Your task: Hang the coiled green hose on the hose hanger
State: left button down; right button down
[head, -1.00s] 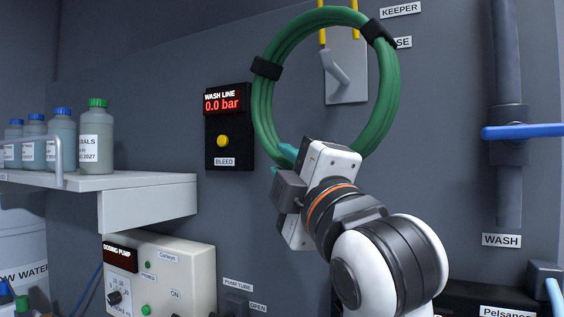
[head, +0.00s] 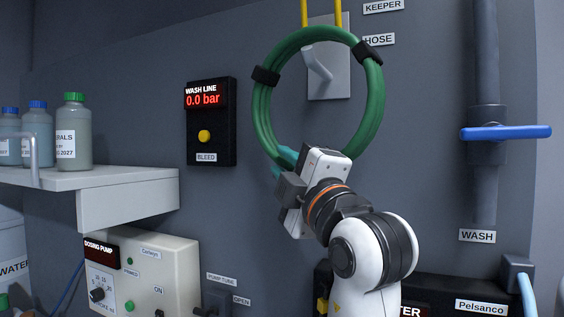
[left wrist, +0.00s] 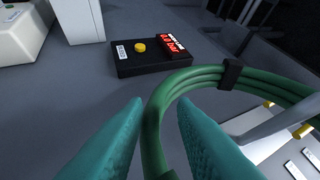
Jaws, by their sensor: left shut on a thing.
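The green hose (head: 375,100) is an upright ring-shaped coil with black straps. My left gripper (head: 285,158) is shut on its lower left part, with the teal fingers on either side; the left wrist view shows the hose (left wrist: 153,135) between the fingers (left wrist: 158,112). The hose hanger (head: 329,83) is a light grey wall plate with a slanted grey peg (head: 318,64) and two yellow bars (head: 338,14) above. In the head view, the peg shows inside the ring, its tip just below the top strands. I cannot tell whether the ring is around the peg. My right gripper is not in view.
A black wash-line gauge box (head: 211,122) is on the wall left of the coil. A shelf (head: 120,178) with bottles juts out at left, above a dosing pump (head: 155,265). A pipe with a blue handle (head: 510,132) stands at right.

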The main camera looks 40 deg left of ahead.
pick_arm(q)
jog(key=shift+w+a+p, duration=0.2)
jog(key=shift+w+p, duration=0.1)
jog(key=shift+w, duration=0.45)
jog(key=shift+w+a+p, duration=0.15)
jog(key=shift+w+p, duration=0.15)
jog(key=shift+w, duration=0.4)
jog(key=shift+w+a+f+b, duration=0.1)
jog(key=shift+w+f+b, duration=0.4)
jog(key=shift+f+b, duration=0.55)
jog(key=shift+w+f+b, duration=0.1)
jog(key=shift+f+b, duration=0.05)
jog(key=shift+b, duration=0.5)
jog(key=c, duration=1.1)
grip_release()
jog(key=shift+f, duration=0.1)
